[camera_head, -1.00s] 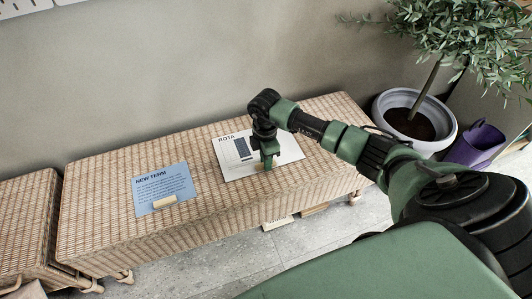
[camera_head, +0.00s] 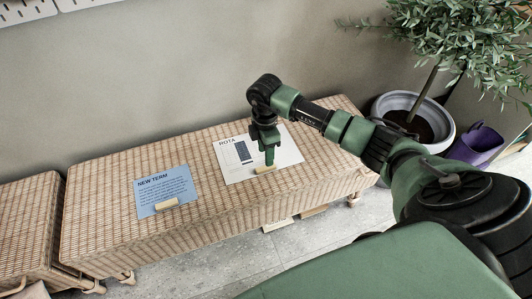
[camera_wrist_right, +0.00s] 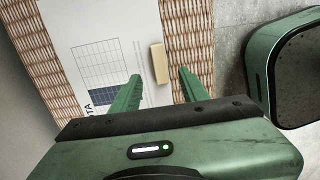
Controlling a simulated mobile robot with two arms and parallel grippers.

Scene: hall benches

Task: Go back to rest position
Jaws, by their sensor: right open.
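My right gripper (camera_head: 268,160) is over the front part of the white ROTA sheet (camera_head: 290,153) on the wicker bench (camera_head: 100,225). A small pale wooden block (camera_head: 265,169) lies on the sheet's front edge. My left gripper is in neither view.
A blue NEW TERM sheet (camera_head: 163,189) with another pale block (camera_head: 167,204) lies to the left on the bench. A second wicker bench (camera_head: 30,225) stands at far left. A potted plant (camera_head: 445,115) and a purple bucket (camera_head: 475,146) stand at the right. Flat items lie on the floor under the bench.

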